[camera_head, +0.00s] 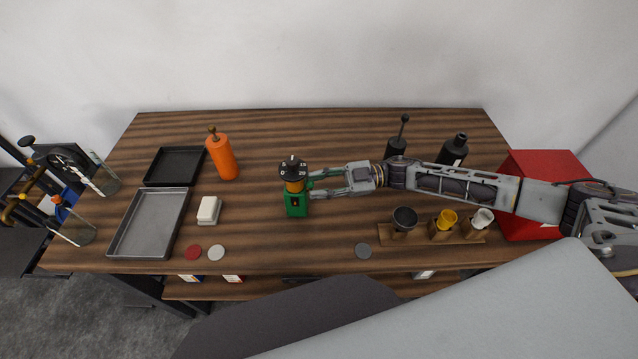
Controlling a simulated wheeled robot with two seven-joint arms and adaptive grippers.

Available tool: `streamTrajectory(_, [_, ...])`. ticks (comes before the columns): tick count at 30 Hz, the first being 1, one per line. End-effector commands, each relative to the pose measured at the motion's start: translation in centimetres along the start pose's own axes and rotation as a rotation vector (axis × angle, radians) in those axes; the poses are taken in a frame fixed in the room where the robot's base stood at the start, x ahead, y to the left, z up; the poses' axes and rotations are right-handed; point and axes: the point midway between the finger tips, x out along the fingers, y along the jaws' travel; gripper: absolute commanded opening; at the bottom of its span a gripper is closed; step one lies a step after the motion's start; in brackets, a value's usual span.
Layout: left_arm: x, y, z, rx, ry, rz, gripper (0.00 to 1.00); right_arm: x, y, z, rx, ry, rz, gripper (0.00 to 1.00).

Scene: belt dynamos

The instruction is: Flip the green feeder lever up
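The green feeder (296,207) stands upright near the middle of the table. It has a green base with a small dark panel, a yellow section and a black numbered dial (293,169) on top. My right gripper (313,184) reaches in from the right, with its fingertips close to the feeder's right side. Its two fingers are apart, one farther back and one nearer. A bit of green shows by the far finger; I cannot tell whether it is the lever, or how the lever stands. Contact is also unclear.
An orange bottle (222,158), a black tray (174,167), a grey tray (117,245) and a white block (208,210) lie left. A wooden rack (390,238) with cups, dark bottles (453,150) and a red box (540,167) are right. Grey disc (363,251) lies in front.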

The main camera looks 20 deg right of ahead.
Motion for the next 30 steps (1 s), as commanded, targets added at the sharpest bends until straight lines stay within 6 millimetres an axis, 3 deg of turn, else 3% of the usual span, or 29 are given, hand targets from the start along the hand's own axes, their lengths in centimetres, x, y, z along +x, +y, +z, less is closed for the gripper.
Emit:
streamTrajectory(2, [0.0,0.0,0.0,0.0,0.0,0.0,0.0,0.0,0.0,0.0,0.0,0.0,0.0,0.29])
streamTrajectory(9, [0.0,-0.1,0.0,0.0,0.0,-0.001,0.0,0.0,0.0,0.0,0.0,0.0,0.0,0.0])
streamTrajectory(17, [-0.3,-0.2,0.0,0.0,0.0,-0.002,0.0,-0.1,0.1,0.0,0.029,0.005,0.003,0.0])
streamTrajectory(30, [-1.9,-0.2,-0.2,0.0,0.0,-0.002,0.0,-0.2,0.9,0.1,0.234,0.046,0.021,0.0])
